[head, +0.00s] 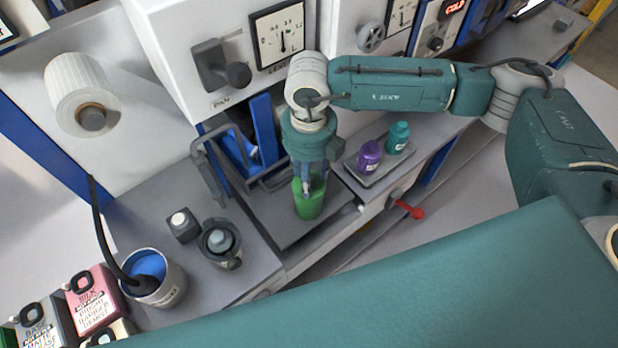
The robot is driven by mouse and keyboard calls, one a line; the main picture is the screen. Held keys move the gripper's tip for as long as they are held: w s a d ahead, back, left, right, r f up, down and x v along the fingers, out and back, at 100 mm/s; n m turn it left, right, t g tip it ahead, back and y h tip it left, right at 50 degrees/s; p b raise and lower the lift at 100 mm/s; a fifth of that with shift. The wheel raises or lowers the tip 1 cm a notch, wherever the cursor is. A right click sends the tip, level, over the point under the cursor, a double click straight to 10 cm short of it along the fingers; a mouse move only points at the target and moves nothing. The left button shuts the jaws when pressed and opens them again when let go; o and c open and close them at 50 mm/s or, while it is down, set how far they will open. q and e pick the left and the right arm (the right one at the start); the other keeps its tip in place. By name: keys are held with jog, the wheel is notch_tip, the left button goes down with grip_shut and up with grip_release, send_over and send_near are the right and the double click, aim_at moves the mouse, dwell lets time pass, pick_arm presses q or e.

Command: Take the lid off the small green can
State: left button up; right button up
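The small green can (309,206) stands upright on a dark flat plate in front of the machine with the lever. My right arm comes in from the right, and its gripper (308,187) points down at the can's top. The fingers overlap the upper part of the can in this view. The gripper hides most of the can's top, so I cannot tell the lid from the body. Whether the fingers touch or grip anything is not clear. My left gripper is not in view.
A tray (372,180) with a purple bottle (369,157) and a teal bottle (398,137) lies right of the can. A grey metal bracket (208,172) stands left. A blue-filled pot (168,288), a dark cup (219,242) and labelled containers (95,297) are at lower left.

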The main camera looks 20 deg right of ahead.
jog(key=shift+c, duration=1)
jog(key=c, duration=0.5)
grip_shut()
jog(key=shift+r+b, duration=0.3)
jog(key=shift+r, duration=0.25)
pick_arm(q)
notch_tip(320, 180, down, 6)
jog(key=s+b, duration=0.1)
jog(key=b, duration=0.4)
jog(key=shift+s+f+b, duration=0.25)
jog(key=shift+b, duration=0.1)
pick_arm(e)
notch_tip(320, 180, up, 19)
